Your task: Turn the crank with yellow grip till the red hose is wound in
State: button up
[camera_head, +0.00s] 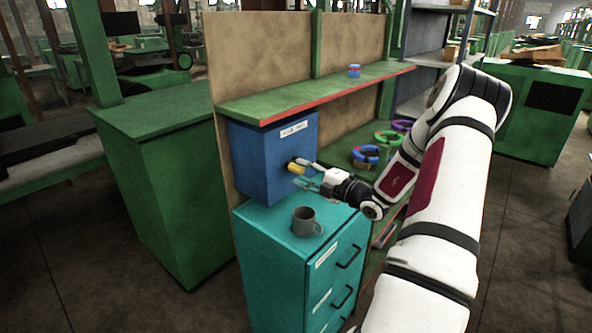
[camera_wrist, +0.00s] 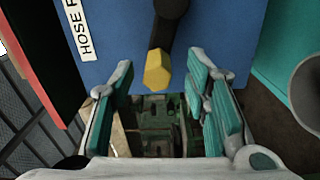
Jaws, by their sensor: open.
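The crank's yellow grip (camera_head: 296,169) stands out from the front of a blue box (camera_head: 262,158) under the green shelf. In the wrist view the grip (camera_wrist: 158,72) is a yellow hexagonal knob on the end of a black crank arm (camera_wrist: 168,30). The blue box (camera_wrist: 215,35) there carries a white label starting "HOSE R". My gripper (camera_head: 307,177) is right beside the grip. In the wrist view my gripper (camera_wrist: 160,80) is open, its teal-padded fingers on either side of the grip, with gaps showing on both sides. I cannot make out the red hose.
A grey mug (camera_head: 305,222) stands on the teal drawer cabinet (camera_head: 275,262) below the box. The green shelf (camera_head: 300,97) with its red edge juts out above. Coloured rings (camera_head: 366,155) lie on the lower bench to the right. A small blue-and-red item (camera_head: 354,71) sits on the shelf.

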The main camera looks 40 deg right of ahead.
jog(key=s, duration=0.8)
jog(key=shift+d, duration=0.3)
jog(key=shift+s, duration=0.1)
jog(key=w+n+b, duration=0.3)
jog(key=n+b, duration=0.2)
jog(key=w+n+b, duration=0.3)
jog(key=n+b, duration=0.3)
jog(key=w+n+b, duration=0.4)
jog(key=n+b, duration=0.2)
jog(key=shift+a+r, duration=0.1)
jog(key=shift+a, duration=0.25)
dwell(0.3)
grip_shut()
